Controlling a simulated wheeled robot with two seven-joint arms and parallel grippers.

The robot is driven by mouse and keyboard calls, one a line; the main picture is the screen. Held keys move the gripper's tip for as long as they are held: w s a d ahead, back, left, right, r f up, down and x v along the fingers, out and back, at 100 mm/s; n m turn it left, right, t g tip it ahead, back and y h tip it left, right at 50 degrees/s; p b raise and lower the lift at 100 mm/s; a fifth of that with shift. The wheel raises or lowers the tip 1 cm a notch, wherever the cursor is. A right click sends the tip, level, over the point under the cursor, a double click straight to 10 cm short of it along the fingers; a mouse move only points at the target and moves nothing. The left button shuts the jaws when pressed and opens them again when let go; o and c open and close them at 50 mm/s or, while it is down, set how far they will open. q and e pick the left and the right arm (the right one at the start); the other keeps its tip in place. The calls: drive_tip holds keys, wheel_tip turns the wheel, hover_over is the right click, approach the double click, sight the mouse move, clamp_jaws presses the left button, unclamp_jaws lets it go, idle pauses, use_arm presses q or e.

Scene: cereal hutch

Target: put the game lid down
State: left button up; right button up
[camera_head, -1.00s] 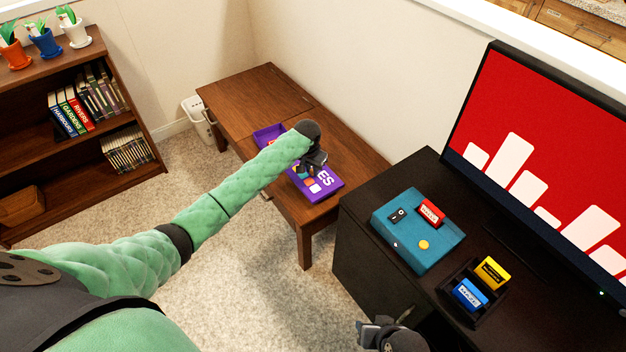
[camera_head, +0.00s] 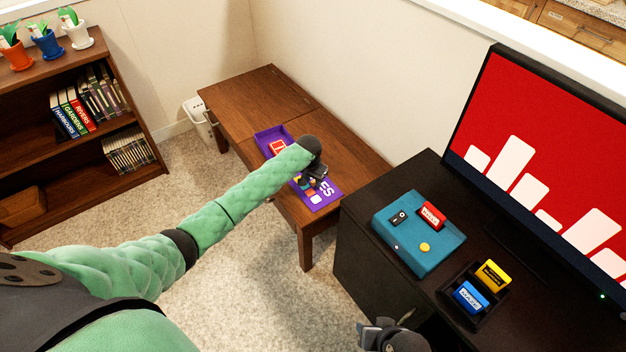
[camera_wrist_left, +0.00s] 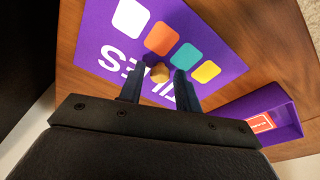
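The purple game lid (camera_head: 322,192), with white letters and coloured squares, lies flat on the wooden table, near its front right end. In the left wrist view the lid (camera_wrist_left: 105,45) shows a small round wooden knob (camera_wrist_left: 160,72). My left gripper (camera_head: 318,178) is over the lid; in the wrist view its fingers (camera_wrist_left: 159,80) stand on either side of the knob, with gaps showing between. The open purple game box (camera_head: 262,136) lies beside the lid with a red and white item (camera_head: 277,147) in it. My right gripper (camera_head: 370,335) is at the bottom edge; its opening is unclear.
The wooden table (camera_head: 240,95) is bare toward the back left. A black cabinet (camera_head: 350,225) on the right holds a teal console (camera_head: 415,255), a black cartridge holder (camera_head: 478,318) and a large screen (camera_head: 540,150). A bookshelf (camera_head: 135,115) stands at left.

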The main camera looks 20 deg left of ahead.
sight(310, 189)
use_arm(q)
drive_tip(key=shift+o, duration=0.4)
drive_tip(key=shift+r, duration=0.3)
wheel_tip(310, 189, up, 12)
drive_tip(key=s, duration=0.1)
drive_tip(key=shift+s+a+f, duration=0.2)
drive_tip(key=shift+s, duration=0.15)
use_arm(e)
drive_tip(key=shift+w+f, duration=0.1)
drive_tip(key=shift+f, duration=0.1)
drive_tip(key=shift+f, duration=0.1)
